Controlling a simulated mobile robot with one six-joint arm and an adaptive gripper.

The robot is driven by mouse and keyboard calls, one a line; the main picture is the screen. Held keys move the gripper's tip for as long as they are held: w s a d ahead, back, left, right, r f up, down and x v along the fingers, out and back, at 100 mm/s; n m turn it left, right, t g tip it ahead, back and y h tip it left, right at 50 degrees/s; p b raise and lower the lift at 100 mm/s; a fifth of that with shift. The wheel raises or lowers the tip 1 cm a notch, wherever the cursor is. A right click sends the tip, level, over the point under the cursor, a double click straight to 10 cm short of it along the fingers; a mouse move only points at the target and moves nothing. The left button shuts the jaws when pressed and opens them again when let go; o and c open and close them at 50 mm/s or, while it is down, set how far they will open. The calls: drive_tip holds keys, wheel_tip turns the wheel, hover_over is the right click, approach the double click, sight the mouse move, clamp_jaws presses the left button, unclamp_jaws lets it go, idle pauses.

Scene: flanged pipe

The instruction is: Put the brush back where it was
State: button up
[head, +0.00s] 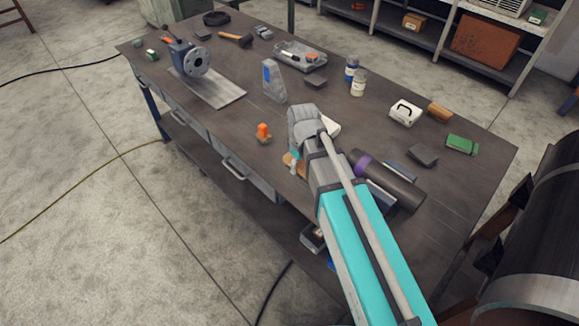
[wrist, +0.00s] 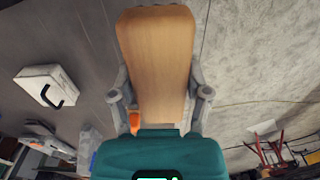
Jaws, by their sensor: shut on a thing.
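My gripper is shut on the brush; in the wrist view the brush (wrist: 156,60) shows as a long flat piece of light wood between the two fingers (wrist: 160,97). In the head view my arm covers most of the gripper, and only a tan bit of the brush (head: 290,160) shows at its left side, over the front edge of the workbench. The bristles are hidden in both views.
The dark workbench (head: 470,190) holds an orange-topped item (head: 263,132), a grey wedge-shaped block (head: 274,82), two jars, a white box with a black handle (head: 405,112), a tan block (head: 439,111), a green box (head: 462,144) and a dark cylinder with a purple band (head: 390,180).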

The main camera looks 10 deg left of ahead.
drive_tip(key=w+a+f+b, duration=0.1)
drive_tip(key=w+f+b, duration=0.1)
drive_tip(key=w, duration=0.2)
drive_tip(key=w+a+f+b, duration=0.2)
drive_tip(key=w+f+b, duration=0.1)
drive_tip(key=w+a+f+b, duration=0.1)
drive_tip(key=w+f+b, duration=0.2)
drive_tip(key=w, duration=0.1)
drive_tip(key=shift+w+a+f, duration=0.2)
drive_tip(key=shift+w+a, duration=0.1)
drive_tip(key=shift+w, duration=0.05)
drive_tip(key=shift+w+a+f+b, duration=0.1)
drive_tip(key=shift+w+f+b, duration=0.2)
drive_tip(key=shift+b, duration=0.25)
drive_tip(key=shift+w+a+f+b, duration=0.2)
drive_tip(key=shift+w+f+b, duration=0.25)
drive_tip(key=shift+f+b, duration=0.2)
drive_tip(key=shift+s+f+b, duration=0.1)
drive_tip(key=shift+f+b, duration=1.25)
